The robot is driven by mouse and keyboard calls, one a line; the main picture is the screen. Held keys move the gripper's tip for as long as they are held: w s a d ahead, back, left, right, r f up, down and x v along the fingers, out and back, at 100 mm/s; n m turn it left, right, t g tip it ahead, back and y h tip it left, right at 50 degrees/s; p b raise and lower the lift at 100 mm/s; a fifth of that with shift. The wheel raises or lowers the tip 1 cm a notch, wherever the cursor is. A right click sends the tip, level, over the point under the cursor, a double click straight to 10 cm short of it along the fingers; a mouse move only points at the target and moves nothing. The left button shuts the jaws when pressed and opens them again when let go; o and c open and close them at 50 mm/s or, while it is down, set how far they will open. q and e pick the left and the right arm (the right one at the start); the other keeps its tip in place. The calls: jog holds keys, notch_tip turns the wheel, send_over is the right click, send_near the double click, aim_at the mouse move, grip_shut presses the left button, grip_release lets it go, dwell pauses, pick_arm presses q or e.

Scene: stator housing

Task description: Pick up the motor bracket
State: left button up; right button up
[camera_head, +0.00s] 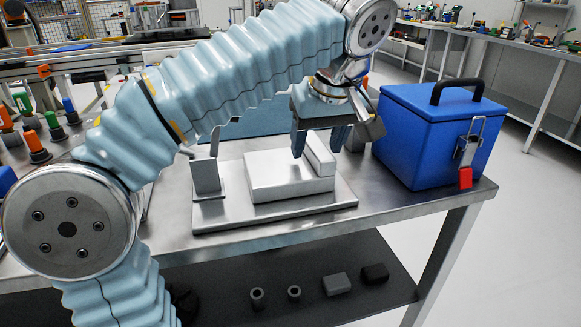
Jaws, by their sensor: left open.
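My left gripper (320,143) hangs from the blue-sleeved left arm, fingers pointing down and apart. It is over the back right of a grey metal block (282,182). Whether its fingers touch the block cannot be told. The block sits on a flat metal base plate (290,216) on the steel table. A small upright grey metal piece (206,176) with a thin raised strip stands at the plate's left end. A narrow raised bar (320,155) runs along the block's right side. I cannot tell for sure which of these grey parts is the motor bracket. My right gripper is out of view.
A blue lidded box (438,135) with a black handle stands on the table's right end, close to the gripper. Coloured-topped pegs (36,143) stand at the left. Small grey and black parts (337,284) lie on the lower shelf. The front table strip is clear.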

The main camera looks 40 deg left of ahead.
pick_arm(q)
jog(key=shift+f, duration=0.2)
dwell(0.4)
grip_shut()
